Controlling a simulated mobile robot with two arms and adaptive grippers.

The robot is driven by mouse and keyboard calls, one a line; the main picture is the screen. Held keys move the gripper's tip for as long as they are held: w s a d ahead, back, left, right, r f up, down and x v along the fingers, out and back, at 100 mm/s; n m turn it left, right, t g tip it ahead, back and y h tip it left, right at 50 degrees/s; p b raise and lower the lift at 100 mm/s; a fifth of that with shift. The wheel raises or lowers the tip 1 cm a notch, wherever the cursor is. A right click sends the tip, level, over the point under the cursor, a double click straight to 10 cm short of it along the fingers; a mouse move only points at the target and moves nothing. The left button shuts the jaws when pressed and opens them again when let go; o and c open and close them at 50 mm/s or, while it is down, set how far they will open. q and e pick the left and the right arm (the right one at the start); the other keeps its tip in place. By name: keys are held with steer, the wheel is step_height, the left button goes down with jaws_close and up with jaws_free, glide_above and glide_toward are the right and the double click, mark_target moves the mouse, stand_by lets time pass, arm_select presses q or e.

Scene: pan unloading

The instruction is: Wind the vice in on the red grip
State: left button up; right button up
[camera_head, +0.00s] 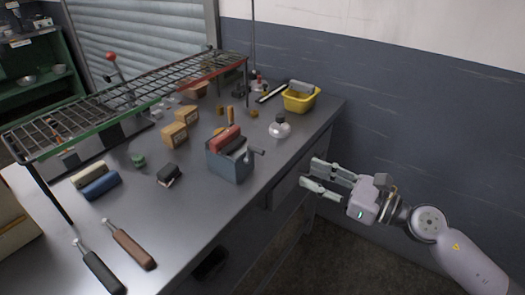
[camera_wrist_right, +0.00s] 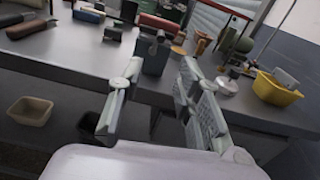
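The blue-grey vice (camera_head: 231,168) stands at the front edge of the grey bench. The red grip (camera_head: 225,138) sits at the top of the vice, beside its dark jaw; I cannot tell whether the jaws touch it. The vice's handle (camera_head: 258,152) sticks out on the right side, facing my gripper. In the right wrist view the vice (camera_wrist_right: 153,62) and red grip (camera_wrist_right: 158,23) show beyond my fingers. My right gripper (camera_head: 312,173) is open and empty, off the bench edge, to the right of the vice and apart from the handle. My left gripper is out of view.
A wire rack (camera_head: 130,97) runs along the back of the bench. A yellow tub (camera_head: 300,99), a white-topped flask (camera_head: 279,127), wooden blocks (camera_head: 174,135) and two handled tools (camera_head: 133,250) lie on the bench. Free floor lies in front of the bench.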

mark_target(262, 153)
steer(key=p+x, duration=0.3)
steer(key=x, duration=1)
steer(key=shift+w+a+p, duration=0.2)
steer(key=shift+w+p, duration=0.05)
steer(key=shift+p, duration=0.15)
steer(key=shift+w+a, duration=0.3)
steer(key=shift+a, duration=0.1)
steer(key=shift+c, duration=0.3)
jaws_close()
